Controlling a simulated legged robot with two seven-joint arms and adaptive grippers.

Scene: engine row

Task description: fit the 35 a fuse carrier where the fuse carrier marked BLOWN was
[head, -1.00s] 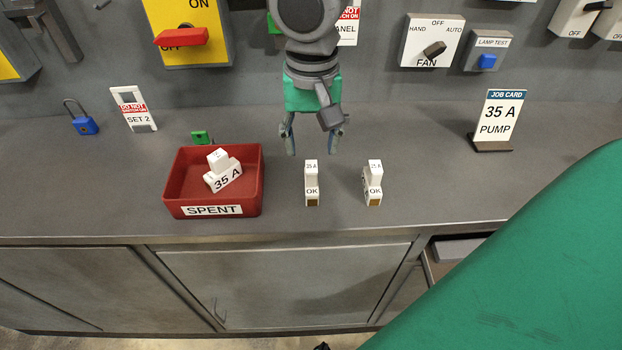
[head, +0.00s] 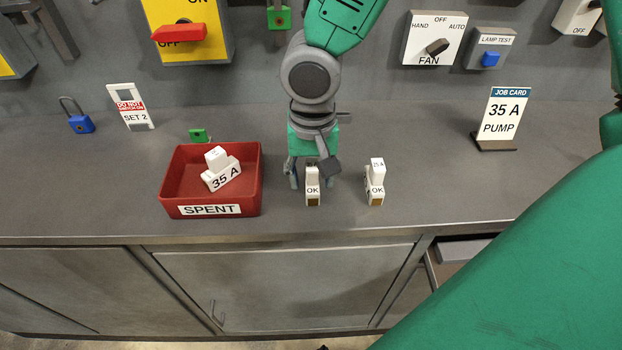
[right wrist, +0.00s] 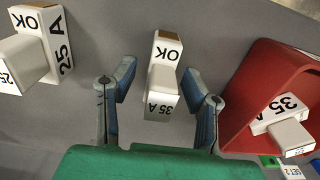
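The white fuse carrier marked 35 A and OK (head: 313,188) stands upright on the bench. It also shows in the right wrist view (right wrist: 164,75), between the two fingers with a gap on each side. My right gripper (head: 311,180) is open, low over it. A second white OK carrier (head: 376,185), marked 25 A in the right wrist view (right wrist: 37,48), stands to the right. Another 35 A carrier (head: 222,175) lies in the red SPENT tray (head: 211,210); no BLOWN mark shows on it. My left gripper is not in view. The empty fuse place is not visible.
A job card reading 35 A PUMP (head: 502,118) stands at the right. A blue padlock (head: 81,123), a SET 2 tag (head: 133,110) and a green padlock (head: 199,135) are at the left. Wall switches, including FAN (head: 434,40), line the back. The bench front is clear.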

